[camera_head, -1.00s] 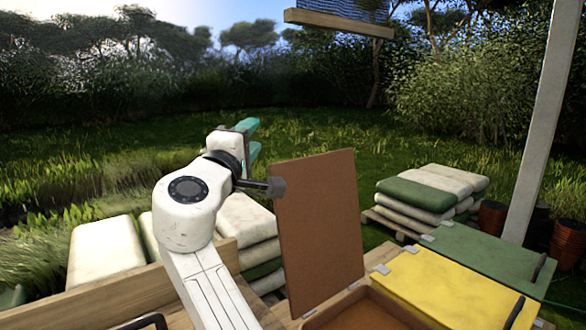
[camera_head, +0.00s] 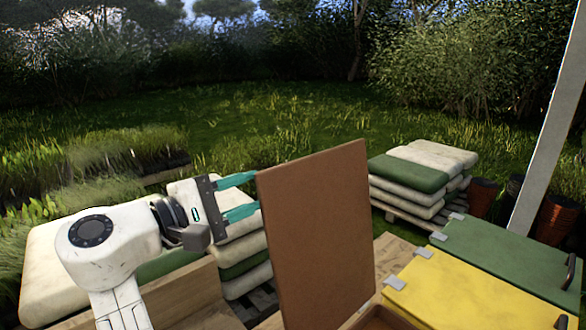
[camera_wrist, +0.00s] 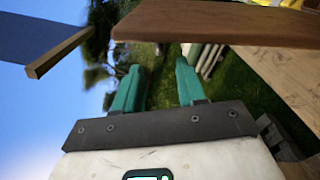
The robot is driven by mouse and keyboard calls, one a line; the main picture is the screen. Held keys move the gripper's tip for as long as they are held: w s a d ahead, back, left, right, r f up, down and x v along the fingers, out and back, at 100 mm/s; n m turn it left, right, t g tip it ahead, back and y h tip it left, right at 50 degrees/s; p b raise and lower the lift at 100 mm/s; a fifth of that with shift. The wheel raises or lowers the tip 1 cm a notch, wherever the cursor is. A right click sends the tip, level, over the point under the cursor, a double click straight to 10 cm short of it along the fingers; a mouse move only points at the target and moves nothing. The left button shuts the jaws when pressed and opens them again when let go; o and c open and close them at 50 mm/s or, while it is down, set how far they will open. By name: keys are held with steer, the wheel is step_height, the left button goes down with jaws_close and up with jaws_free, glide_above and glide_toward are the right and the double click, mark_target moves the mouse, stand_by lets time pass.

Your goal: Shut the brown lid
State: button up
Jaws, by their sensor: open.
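The brown lid (camera_head: 315,235) stands upright, open, above its box in the head view. A strip of the box's inside (camera_head: 385,318) shows at the bottom edge. In the wrist view the lid's edge (camera_wrist: 215,24) crosses the top, beyond the fingertips. My gripper (camera_head: 250,194) is open, with two teal fingers apart and nothing between them. Its fingertips point right, at the left edge of the lid, close to it. I cannot tell whether they touch it.
A yellow lid (camera_head: 455,290) and a green lid (camera_head: 510,250) lie shut to the right. Stacked sacks (camera_head: 420,175) stand behind, and more sacks (camera_head: 240,250) stand behind my arm. A pale post (camera_head: 550,140) rises at the right.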

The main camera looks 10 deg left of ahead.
mark_target(296, 173)
steer(key=p+x, duration=0.1)
steer(key=x, duration=1)
steer(key=shift+d+p, duration=0.1)
steer(key=shift+p, duration=0.25)
steer(key=shift+r, duration=0.1)
jaws_close()
